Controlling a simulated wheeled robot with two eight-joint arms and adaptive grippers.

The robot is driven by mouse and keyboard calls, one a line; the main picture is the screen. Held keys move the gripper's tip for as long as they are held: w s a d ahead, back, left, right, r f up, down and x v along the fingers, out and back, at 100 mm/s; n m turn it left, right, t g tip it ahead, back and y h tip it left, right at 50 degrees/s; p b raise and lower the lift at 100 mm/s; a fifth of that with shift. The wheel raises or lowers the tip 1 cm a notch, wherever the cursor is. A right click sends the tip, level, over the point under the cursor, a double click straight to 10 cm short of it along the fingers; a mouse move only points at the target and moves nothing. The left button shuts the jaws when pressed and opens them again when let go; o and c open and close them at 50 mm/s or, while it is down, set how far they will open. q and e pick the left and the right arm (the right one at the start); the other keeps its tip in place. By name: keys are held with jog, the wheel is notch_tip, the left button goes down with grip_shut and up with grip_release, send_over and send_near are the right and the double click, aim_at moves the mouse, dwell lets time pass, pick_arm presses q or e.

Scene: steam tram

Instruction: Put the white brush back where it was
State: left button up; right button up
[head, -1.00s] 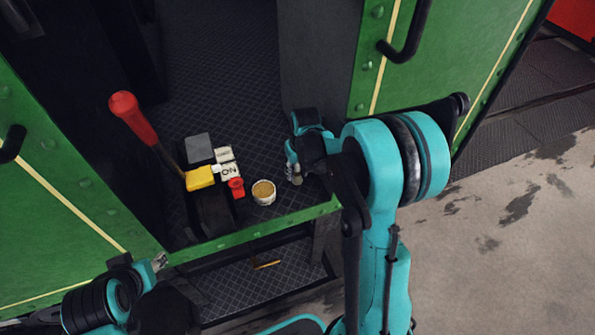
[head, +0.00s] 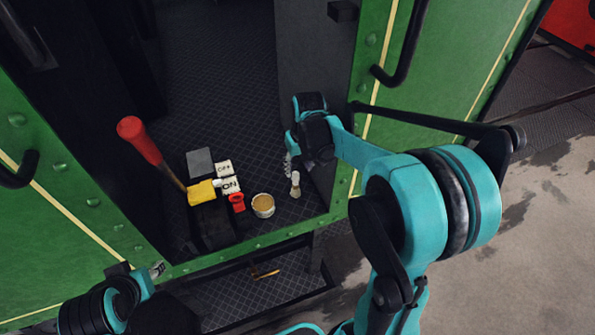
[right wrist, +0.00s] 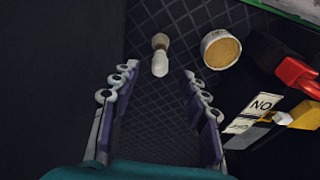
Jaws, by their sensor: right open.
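The white brush (head: 295,185) stands on the dark patterned tram floor near the green sill, to the right of a small round tin. In the right wrist view the brush (right wrist: 160,56) is ahead of the fingertips, between their lines but not touching them. My right gripper (head: 293,160) is open and empty, just behind the brush; its two fingers (right wrist: 160,85) are spread wide in the wrist view. My left gripper (head: 157,269) is at the lower left, outside the tram; its jaw state is not clear.
The tin with tan contents (head: 263,206) stands left of the brush. Further left are a black box with ON and OFF labels (head: 229,186), a yellow block (head: 201,193), and a red-handled lever (head: 139,138). A dark wall (head: 310,70) rises behind the right gripper. A green sill (head: 245,249) edges the floor.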

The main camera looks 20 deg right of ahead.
jog(key=s+a+r+t, duration=0.2)
jog(key=s+a, duration=0.2)
jog(key=s, duration=0.4)
jog(key=s+a+r+t, duration=0.3)
jog(key=s+a, duration=0.1)
jog(key=s, duration=0.5)
jog(key=shift+a+r+n, duration=0.2)
jog(key=shift+a+n, duration=0.05)
jog(key=shift+n, duration=0.05)
